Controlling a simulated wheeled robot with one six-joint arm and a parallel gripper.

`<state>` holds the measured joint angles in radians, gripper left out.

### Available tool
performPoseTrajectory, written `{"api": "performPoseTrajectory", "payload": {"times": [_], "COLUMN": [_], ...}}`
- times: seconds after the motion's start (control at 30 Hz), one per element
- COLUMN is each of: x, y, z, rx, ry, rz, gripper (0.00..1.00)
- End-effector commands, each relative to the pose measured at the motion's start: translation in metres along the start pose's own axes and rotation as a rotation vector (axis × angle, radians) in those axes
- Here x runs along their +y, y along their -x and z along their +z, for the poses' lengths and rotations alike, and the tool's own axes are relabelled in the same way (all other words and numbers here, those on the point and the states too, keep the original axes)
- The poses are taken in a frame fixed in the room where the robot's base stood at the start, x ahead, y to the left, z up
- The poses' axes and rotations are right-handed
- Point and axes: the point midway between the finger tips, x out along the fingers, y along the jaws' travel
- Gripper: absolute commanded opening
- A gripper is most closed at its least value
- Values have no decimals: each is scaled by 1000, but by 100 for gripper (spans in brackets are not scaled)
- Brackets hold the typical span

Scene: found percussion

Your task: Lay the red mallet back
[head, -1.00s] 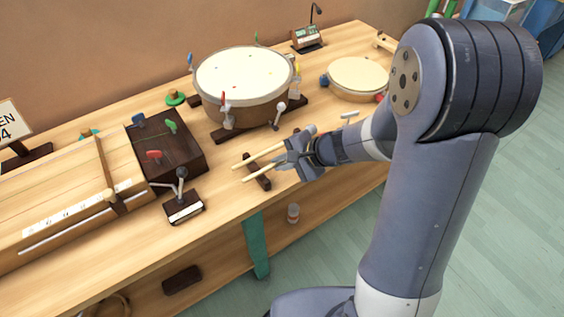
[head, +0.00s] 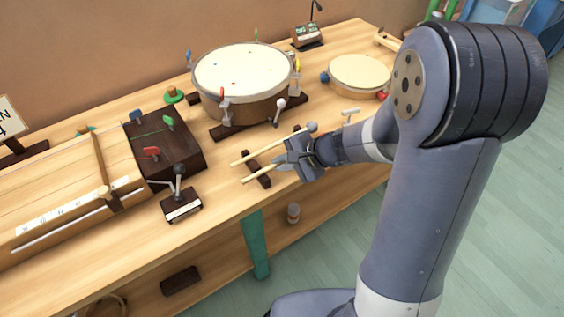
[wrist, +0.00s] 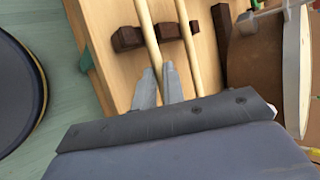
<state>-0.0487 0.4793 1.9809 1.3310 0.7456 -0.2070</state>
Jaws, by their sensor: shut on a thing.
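Two pale mallet sticks lie side by side at the dark notched wooden rest (head: 249,160) near the table's front edge. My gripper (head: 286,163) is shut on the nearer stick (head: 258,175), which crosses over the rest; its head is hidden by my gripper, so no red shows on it. The farther stick (head: 250,157) has a grey-blue head (head: 312,127). In the wrist view, the held stick (wrist: 148,32) runs between my fingertips (wrist: 159,80), and the other stick (wrist: 186,45) is just to its right. Whether the held stick touches the rest (wrist: 127,39) is unclear.
A large drum (head: 245,66) stands behind the rest, with small mallets around it. A small drum (head: 358,76) is to its right. A dark box (head: 175,145) and a small stand (head: 181,205) are to the left. Bare tabletop lies left of the rest.

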Motion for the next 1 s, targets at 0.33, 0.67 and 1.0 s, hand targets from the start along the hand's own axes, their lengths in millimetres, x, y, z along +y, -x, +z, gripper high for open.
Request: {"api": "performPoseTrajectory", "payload": {"times": [0.33,0.67,1.0], "x": [1,1,1], "y": [-1,-1,4], "z": [0,0,-1], "rx": [0,0,1], "ry": [1,0,0], "rz": [0,0,-1], "gripper": [0,33,35]}}
